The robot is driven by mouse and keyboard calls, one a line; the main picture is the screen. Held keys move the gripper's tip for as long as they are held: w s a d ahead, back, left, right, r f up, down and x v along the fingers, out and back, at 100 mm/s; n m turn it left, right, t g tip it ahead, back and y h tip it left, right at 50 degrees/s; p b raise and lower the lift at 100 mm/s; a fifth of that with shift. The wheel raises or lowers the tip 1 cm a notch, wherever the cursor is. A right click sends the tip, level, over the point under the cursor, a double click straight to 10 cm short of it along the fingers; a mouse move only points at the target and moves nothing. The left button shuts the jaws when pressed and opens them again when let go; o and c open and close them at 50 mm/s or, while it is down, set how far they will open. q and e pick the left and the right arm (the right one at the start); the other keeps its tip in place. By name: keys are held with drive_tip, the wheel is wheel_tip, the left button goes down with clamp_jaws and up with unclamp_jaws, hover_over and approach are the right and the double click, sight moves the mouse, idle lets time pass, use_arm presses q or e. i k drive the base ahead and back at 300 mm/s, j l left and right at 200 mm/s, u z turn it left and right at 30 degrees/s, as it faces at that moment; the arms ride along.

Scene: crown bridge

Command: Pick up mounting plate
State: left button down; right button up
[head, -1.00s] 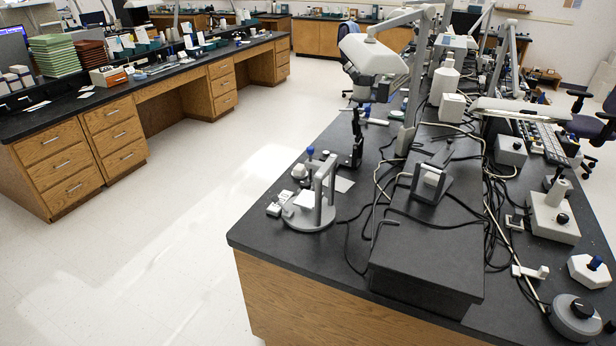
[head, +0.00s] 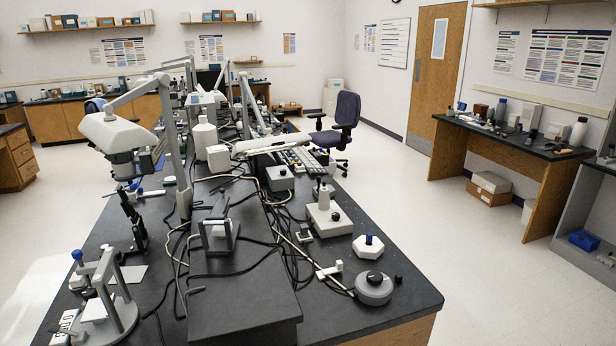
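No part of either gripper shows in the head view. I cannot tell for sure which thing is the mounting plate. A small pale square plate (head: 100,308) lies on the round base of a grey articulator-like stand (head: 122,316) at the front left of the black bench. A flat light grey sheet (head: 132,274) lies on the bench just behind that stand. A white faceted block with a blue knob (head: 368,247) sits at the bench's right side.
The black bench (head: 405,290) carries a raised dark box (head: 240,290), loose cables, a round grey device (head: 374,289) and a white box-shaped device (head: 328,218). A purple chair (head: 343,122) stands behind its right side. Pale floor (head: 490,270) is clear to the right.

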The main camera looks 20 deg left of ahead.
sight(77, 284)
drive_tip(key=j, duration=1)
drive_tip(key=k+j, duration=0.15)
drive_tip(key=j, duration=0.9)
drive_tip(key=j+z, duration=0.1)
drive_tip(key=j, duration=0.9)
